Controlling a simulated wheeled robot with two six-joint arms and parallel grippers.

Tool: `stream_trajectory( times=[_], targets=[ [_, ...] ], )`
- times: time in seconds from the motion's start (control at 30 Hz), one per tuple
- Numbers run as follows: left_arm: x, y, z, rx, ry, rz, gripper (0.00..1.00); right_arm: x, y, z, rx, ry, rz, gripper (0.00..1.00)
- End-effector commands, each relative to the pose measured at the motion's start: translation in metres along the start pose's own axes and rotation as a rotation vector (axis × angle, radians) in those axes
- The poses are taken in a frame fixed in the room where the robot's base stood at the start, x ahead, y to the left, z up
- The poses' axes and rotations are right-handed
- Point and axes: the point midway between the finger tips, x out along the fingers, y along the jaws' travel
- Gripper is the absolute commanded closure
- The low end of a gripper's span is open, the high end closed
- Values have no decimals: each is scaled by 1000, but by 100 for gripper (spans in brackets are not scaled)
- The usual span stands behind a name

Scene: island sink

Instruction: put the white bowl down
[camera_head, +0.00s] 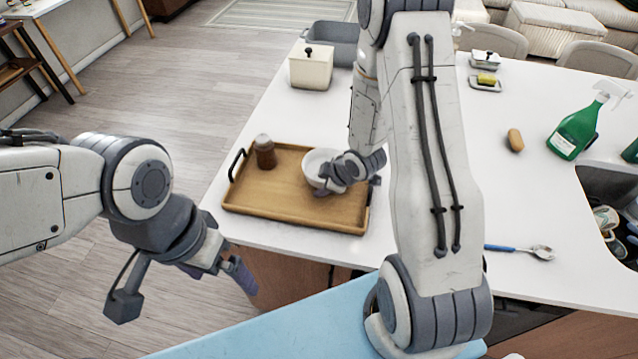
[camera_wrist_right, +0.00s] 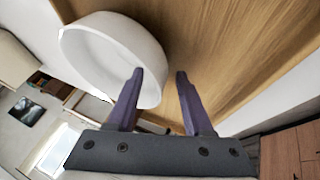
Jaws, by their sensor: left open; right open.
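The white bowl (camera_head: 316,160) sits on the wooden tray (camera_head: 265,205), on its right half, partly hidden behind my right gripper (camera_head: 328,184). In the right wrist view the white bowl (camera_wrist_right: 112,55) is at the upper left, and the bare wood of the tray (camera_wrist_right: 215,50) is to its right. My right gripper (camera_wrist_right: 157,75) is open; one fingertip overlaps the bowl's near rim in the picture and the other is outside it. I cannot tell whether they touch. My left gripper (camera_head: 185,284) is open and empty, away from the counter at the lower left.
A brown jar (camera_head: 264,152) stands on the tray's left side. A white lidded canister (camera_head: 311,68) and a grey bin (camera_head: 336,42) are behind.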

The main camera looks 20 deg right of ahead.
Motion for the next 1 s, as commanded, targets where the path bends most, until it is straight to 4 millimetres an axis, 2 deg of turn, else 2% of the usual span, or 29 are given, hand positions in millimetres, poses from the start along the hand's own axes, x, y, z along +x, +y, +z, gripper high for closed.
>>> stream_trajectory(
  times=[0.27,0.33,0.6,1.0],
  targets=[
    [0,0,0,0,0,0,0,-51,2,0,0,0,6,49],
    [-15,1,0,0,-1,0,0,-63,2,-2,3,-1,-2,49],
    [-56,4,-3,4,0,0,0,-90,2,-3,5,-1,-2,49],
    [-112,8,-6,7,0,0,0,-108,2,-2,3,1,-4,49]
  ],
)
